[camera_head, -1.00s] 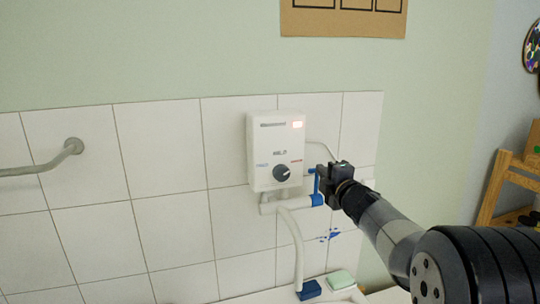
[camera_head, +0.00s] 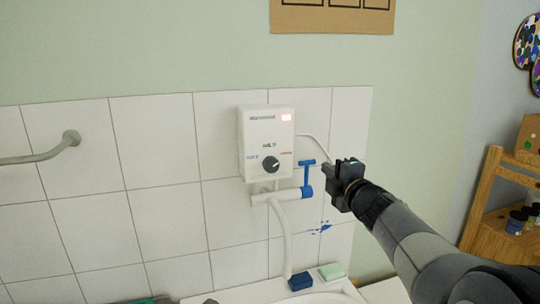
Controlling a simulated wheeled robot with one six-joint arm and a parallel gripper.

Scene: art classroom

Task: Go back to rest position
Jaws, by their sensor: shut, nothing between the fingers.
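My gripper (camera_head: 328,172) is shut and empty, at the right of the middle of the head view. It is just right of a blue lever valve (camera_head: 307,178) on a white pipe, with a small gap showing between them in the picture. The white water heater box (camera_head: 266,143) hangs on the tiled wall to the left of the gripper. It has a dark knob and a lit reddish lamp at its upper right. My arm reaches in from the lower right corner.
Below is a sink (camera_head: 262,293) with a blue block (camera_head: 300,281) and a pale green bar (camera_head: 332,271) on its back edge. A grey rail (camera_head: 45,154) is on the wall at left. A wooden shelf (camera_head: 480,200) with small jars stands at right.

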